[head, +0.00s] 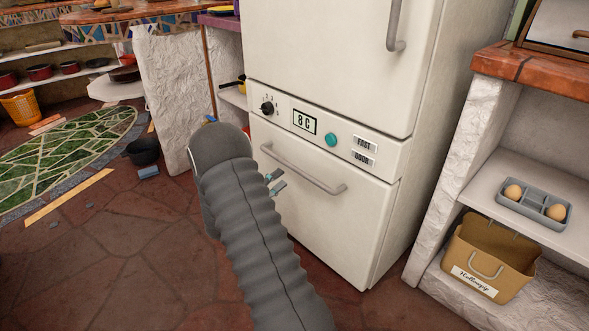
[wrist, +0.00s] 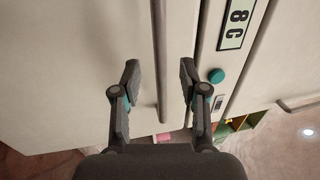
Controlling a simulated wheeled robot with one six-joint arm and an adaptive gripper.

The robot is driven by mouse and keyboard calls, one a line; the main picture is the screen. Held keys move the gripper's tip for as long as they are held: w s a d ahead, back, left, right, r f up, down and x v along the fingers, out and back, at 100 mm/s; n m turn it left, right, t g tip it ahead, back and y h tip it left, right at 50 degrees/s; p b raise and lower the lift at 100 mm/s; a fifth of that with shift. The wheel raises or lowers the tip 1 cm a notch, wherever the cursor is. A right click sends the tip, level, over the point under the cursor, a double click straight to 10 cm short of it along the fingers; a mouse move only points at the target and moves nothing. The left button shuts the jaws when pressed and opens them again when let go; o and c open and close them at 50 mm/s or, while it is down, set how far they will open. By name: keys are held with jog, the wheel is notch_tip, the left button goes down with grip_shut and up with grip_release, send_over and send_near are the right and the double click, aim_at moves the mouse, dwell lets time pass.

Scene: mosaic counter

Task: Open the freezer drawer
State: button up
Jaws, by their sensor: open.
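The freezer drawer (head: 310,220) is the white lower front of the fridge and appears shut. Its grey bar handle (head: 318,182) slopes across its upper part. In the wrist view the handle (wrist: 160,60) runs down the picture between my open fingers, with room on both sides. My gripper (head: 275,182) is open and empty in front of the drawer, near the handle's left half. My fingers (wrist: 160,80) also show in the wrist view. How far their tips are from the handle is unclear. My arm hides the drawer's lower left.
Above the drawer are a display panel (head: 305,122), a teal button (head: 331,140) and a black knob (head: 267,108). The upper fridge door (head: 330,50) is shut. A shelf with an egg tray (head: 535,204) and a tan bin (head: 488,255) stands right.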

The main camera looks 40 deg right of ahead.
aim_at(294, 168)
jog(key=x, duration=0.7)
jog(key=shift+d, duration=0.15)
grip_shut()
